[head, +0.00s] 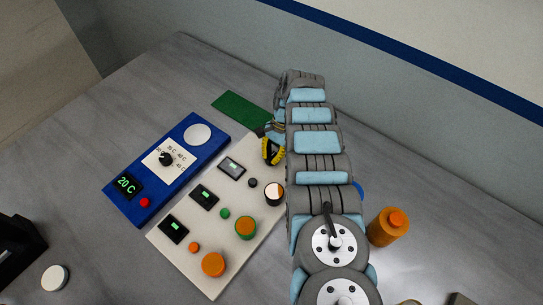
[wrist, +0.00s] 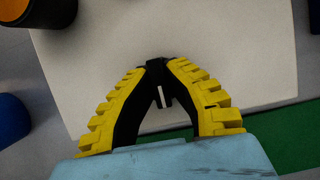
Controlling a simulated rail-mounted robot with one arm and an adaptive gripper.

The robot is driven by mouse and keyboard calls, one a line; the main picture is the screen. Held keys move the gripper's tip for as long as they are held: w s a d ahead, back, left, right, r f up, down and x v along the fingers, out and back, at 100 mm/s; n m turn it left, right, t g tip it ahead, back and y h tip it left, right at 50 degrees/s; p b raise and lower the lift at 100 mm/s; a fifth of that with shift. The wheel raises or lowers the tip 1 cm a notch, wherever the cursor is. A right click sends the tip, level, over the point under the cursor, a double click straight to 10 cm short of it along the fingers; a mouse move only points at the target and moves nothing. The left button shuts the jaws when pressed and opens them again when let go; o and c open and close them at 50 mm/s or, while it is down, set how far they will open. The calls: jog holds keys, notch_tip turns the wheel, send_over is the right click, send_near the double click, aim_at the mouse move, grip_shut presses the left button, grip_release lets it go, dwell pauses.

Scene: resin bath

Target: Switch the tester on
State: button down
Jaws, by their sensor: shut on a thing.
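A pale panel (head: 205,262) with several small displays, buttons and round pots lies on the bench; it also shows in the wrist view (wrist: 240,45). No label marks it as the tester. My gripper (head: 270,152) is low at the panel's far right end. In the wrist view, my gripper's yellow-ribbed fingers (wrist: 162,72) meet at the tips on a small black switch-like part (wrist: 161,94) with a white line. The fingers hide much of that part, and I cannot tell its setting.
A blue unit (head: 128,205) reading 20 C, with a dial and red button, lies left of the panel. A green mat (head: 240,109) lies behind. An orange bottle (head: 388,228) stands right of my arm. A white disc (head: 55,278) lies front left. A wall closes the back.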

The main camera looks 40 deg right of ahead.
jog(key=shift+a+r+m+p, duration=0.1)
jog(key=shift+m+p, duration=0.4)
jog(key=shift+p, duration=0.05)
jog(key=shift+m+t+p, duration=0.35)
jog(key=shift+m+t, duration=0.05)
jog(key=shift+m, duration=0.1)
jog(key=m+t+p, duration=0.1)
jog(key=m, duration=0.2)
jog(key=m+t, duration=0.1)
jog(key=m, duration=0.1)
jog(key=shift+m+h+p, duration=0.3)
jog(key=shift+m+p, duration=0.05)
jog(key=shift+m, duration=0.05)
jog(key=shift+m+t+h+p, duration=0.6)
jog(key=shift+m+p, duration=0.1)
jog(key=shift+m, duration=1.2)
jog(key=c, duration=1.1)
grip_release()
